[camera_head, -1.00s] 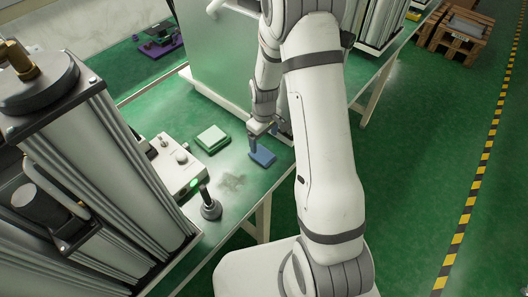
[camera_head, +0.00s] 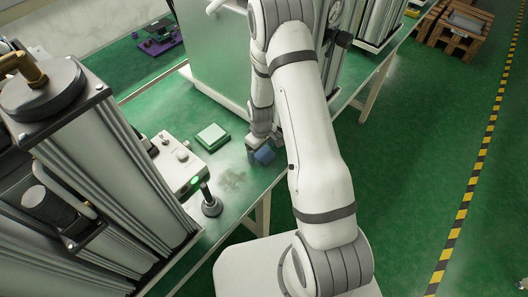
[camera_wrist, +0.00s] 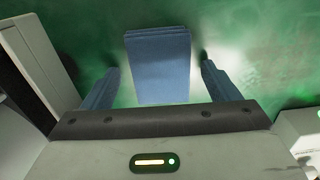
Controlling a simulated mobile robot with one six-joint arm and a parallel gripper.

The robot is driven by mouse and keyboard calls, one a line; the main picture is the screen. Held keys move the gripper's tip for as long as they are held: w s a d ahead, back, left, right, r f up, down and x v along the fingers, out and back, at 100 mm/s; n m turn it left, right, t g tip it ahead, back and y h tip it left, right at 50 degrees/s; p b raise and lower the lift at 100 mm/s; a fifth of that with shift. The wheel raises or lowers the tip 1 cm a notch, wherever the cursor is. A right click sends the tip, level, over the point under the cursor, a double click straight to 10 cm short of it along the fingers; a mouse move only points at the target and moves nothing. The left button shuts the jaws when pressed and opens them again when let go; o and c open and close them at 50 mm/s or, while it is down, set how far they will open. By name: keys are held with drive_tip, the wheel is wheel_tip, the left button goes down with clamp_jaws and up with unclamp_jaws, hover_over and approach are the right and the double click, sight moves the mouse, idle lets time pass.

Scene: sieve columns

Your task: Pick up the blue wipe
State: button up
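The blue wipe (camera_head: 264,157) lies as a folded, flat pad on the green table near its front edge. My gripper (camera_head: 262,148) is low over it in the head view and hides part of it. In the wrist view the blue wipe (camera_wrist: 158,65) sits between the two blue fingers of my gripper (camera_wrist: 160,68). The gripper is open, with a gap on each side of the wipe. Whether the fingertips touch the table cannot be told.
A control box (camera_head: 176,163) with a green light and a black-based post (camera_head: 210,202) stand further left. A tall sieve column (camera_head: 110,165) fills the left. A large grey-green panel (camera_head: 215,60) stands behind.

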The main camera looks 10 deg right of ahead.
sight(261, 152)
drive_tip(key=c, duration=1)
drive_tip(key=shift+r, duration=0.15)
drive_tip(key=shift+c, duration=0.2)
wheel_tip(261, 152, up, 10)
drive_tip(key=b, duration=0.1)
drive_tip(key=shift+b, duration=0.4)
